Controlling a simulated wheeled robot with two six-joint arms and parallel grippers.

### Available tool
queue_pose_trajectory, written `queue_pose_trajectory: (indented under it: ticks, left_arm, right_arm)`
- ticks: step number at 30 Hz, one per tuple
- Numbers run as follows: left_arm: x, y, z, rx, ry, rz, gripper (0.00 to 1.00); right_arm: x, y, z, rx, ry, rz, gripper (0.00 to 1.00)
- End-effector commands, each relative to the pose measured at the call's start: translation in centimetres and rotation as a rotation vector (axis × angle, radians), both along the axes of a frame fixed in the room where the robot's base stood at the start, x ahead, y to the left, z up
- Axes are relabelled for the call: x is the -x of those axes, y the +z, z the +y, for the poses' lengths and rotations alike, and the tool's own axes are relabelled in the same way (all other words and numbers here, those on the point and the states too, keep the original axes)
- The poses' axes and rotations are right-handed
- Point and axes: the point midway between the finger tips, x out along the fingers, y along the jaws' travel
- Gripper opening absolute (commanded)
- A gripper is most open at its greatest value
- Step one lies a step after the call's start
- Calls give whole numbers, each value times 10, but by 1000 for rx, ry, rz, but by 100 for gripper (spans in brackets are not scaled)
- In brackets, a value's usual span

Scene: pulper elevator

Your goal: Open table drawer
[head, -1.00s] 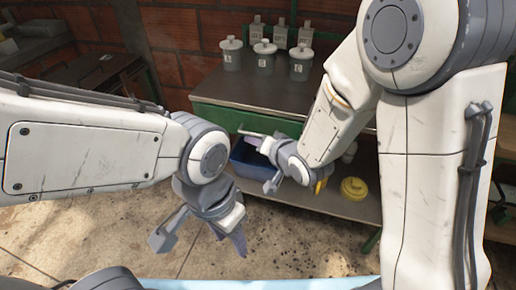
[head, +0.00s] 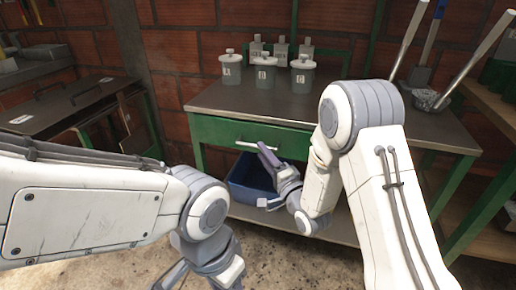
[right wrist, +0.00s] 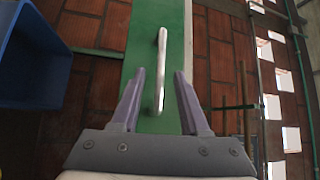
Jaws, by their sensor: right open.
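The table's green drawer (head: 232,132) sits under the grey tabletop and looks shut. Its pale bar handle (head: 258,144) is on the drawer front. My right gripper (head: 262,175) is open just in front of and below the handle in the head view. In the right wrist view the handle (right wrist: 161,70) appears between the two open fingers (right wrist: 160,75), in line with them; whether it lies within their reach is unclear. The drawer front (right wrist: 143,45) shows as a green strip there. My left gripper (head: 205,275) is low in the head view, its fingertips cut off by the frame.
A blue bin (head: 245,178) stands on the lower shelf, below the drawer; it also shows in the right wrist view (right wrist: 35,55). Several lidded grey canisters (head: 266,74) stand on the tabletop (head: 210,98). Long-handled tools (head: 424,75) stand at the right. Open floor lies in front.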

Motion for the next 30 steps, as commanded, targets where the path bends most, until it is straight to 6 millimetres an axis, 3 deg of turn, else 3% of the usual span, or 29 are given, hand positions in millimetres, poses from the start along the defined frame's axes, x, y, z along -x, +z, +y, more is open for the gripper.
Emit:
queue_pose_trajectory:
  ticks: [7,18,19,22,30]
  left_arm:
    - [0,-4,0,0,0,0,50]
    - [0,-4,0,0,0,0,50]
    - [0,-4,0,0,0,0,50]
    - [0,-4,0,0,0,0,50]
    - [0,-4,0,0,0,0,50]
  right_arm:
    - [-29,4,16,0,0,-1,45]
    - [-35,5,19,1,0,0,45]
    - [-35,5,19,1,0,0,37]
    - [-35,5,19,1,0,0,0]
    - [-35,5,18,1,0,0,0]
